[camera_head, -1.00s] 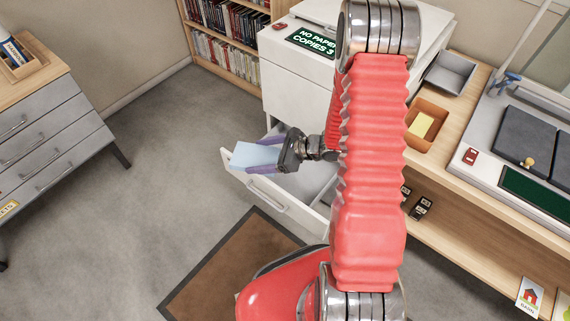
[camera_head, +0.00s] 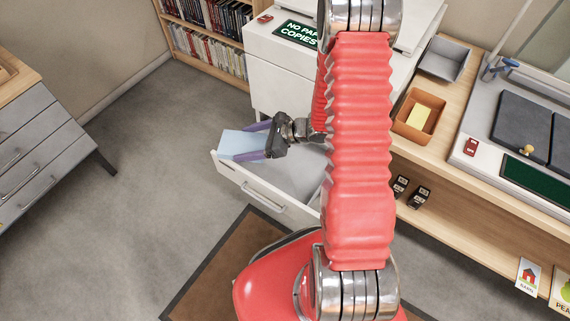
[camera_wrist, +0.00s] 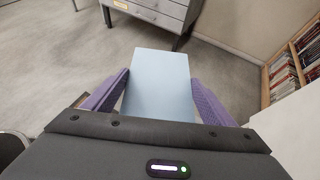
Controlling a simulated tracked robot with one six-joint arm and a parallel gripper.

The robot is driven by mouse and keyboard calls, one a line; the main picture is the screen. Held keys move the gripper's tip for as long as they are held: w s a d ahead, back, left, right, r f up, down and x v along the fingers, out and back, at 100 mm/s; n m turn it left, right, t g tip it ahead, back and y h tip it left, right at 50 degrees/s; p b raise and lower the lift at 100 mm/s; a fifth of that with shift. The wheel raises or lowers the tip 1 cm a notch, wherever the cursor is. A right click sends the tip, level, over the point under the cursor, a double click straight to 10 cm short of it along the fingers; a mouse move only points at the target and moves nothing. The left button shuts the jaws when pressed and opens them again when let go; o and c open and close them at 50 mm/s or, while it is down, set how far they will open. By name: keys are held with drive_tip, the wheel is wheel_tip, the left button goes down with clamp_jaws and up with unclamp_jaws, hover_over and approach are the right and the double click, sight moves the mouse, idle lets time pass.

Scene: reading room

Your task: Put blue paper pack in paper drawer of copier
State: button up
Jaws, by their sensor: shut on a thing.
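The light blue paper pack (camera_head: 241,144) is held between the purple fingers of my gripper (camera_head: 258,143), over the left part of the open paper drawer (camera_head: 262,195). In the wrist view the blue pack (camera_wrist: 160,85) sticks out forward between both fingers. The white copier (camera_head: 283,72) stands behind the drawer, with a dark display reading "NO PAPER" in part. My red arm hides the right part of the drawer and some of the copier. I cannot tell how high the pack is above the drawer floor.
A wooden counter (camera_head: 440,190) at the right holds an orange tray (camera_head: 402,127) with a yellow block and a grey tray (camera_head: 444,59). A grey drawer cabinet (camera_head: 40,140) stands at the left. A bookshelf (camera_head: 207,45) is at the back. The floor between is clear.

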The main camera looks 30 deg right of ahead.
drive_tip(key=s+d+f+m+t+h, duration=0.1)
drive_tip(key=s+d+f+m, duration=0.15)
drive_tip(key=d+f, duration=0.7)
drive_tip(key=s+d+f+m+t+h, duration=0.1)
drive_tip(key=s+d+f, duration=0.4)
drive_tip(key=d, duration=0.8)
drive_tip(key=s+d+f+m+t+h, duration=0.1)
drive_tip(key=s+d+f, duration=0.4)
drive_tip(key=s+f, duration=0.2)
drive_tip(key=s+d+f+m+h, duration=0.1)
drive_tip(key=s+d+f, duration=0.4)
drive_tip(key=f, duration=0.3)
drive_tip(key=shift+s+d+f+t+h, duration=0.3)
drive_tip(key=shift+s+d+t, duration=0.1)
drive_tip(key=shift+s, duration=0.45)
